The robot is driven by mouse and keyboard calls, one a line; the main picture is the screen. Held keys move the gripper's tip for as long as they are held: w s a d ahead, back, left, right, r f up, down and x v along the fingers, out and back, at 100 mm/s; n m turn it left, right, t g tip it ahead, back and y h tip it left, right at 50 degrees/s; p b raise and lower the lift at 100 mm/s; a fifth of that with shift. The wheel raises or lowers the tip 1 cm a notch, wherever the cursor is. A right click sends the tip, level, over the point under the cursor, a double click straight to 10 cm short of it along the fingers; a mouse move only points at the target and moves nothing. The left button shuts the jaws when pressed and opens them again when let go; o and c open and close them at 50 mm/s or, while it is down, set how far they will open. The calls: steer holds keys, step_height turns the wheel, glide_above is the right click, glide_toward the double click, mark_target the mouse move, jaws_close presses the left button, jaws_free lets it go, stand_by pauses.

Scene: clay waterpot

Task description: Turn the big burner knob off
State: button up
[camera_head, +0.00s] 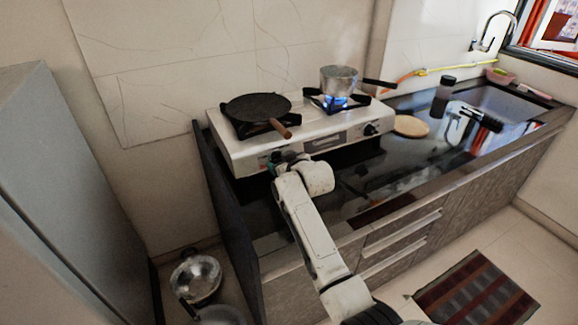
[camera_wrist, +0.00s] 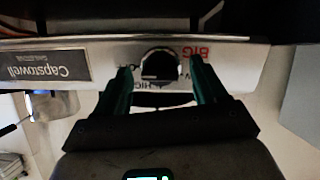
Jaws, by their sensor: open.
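The white stove (camera_head: 240,154) stands on the counter. A dark round knob (camera_wrist: 161,66) with red "BIG" lettering beside it shows in the wrist view, where the stove front appears upside down. My gripper (camera_wrist: 160,70) is open, with one dark green finger on each side of this knob; whether they touch it I cannot tell. In the head view my gripper (camera_head: 287,158) is at the stove's left front and hides that knob. A black pan (camera_head: 257,107) sits on the left burner; no flame shows under it.
A steaming pot (camera_head: 338,80) stands on the right burner over a blue flame (camera_head: 335,101). The stove's right knob (camera_head: 371,130) is in view. A round wooden board (camera_head: 411,126), a dark bottle (camera_head: 443,95) and a sink (camera_head: 495,100) are to the right. A metal pan (camera_head: 196,278) lies on the floor.

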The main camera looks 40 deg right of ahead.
steer(key=v, duration=1)
steer(key=shift+a, duration=0.1)
steer(key=shift+s, duration=0.1)
steer(key=shift+g+y, duration=0.6)
steer(key=shift+g, duration=0.3)
steer(key=s+a+f, duration=0.2)
steer(key=a, duration=0.1)
steer(key=s+a+f, duration=0.2)
steer(key=shift+s+a+f, duration=0.25)
steer(key=shift+s+a, duration=0.1)
steer(key=s+a+f+n+g+y, duration=0.1)
steer(key=s+a+f+g, duration=0.2)
steer(key=s+a, duration=0.55)
steer(key=s+a+f+g+y, duration=0.2)
steer(key=s+a+f+g, duration=0.15)
steer(key=s, duration=0.95)
steer(key=s+f+g, duration=0.3)
steer(key=s+f, duration=0.3)
steer(key=s, duration=0.3)
steer(key=shift+s+d, duration=0.25)
steer(key=shift+d, duration=0.15)
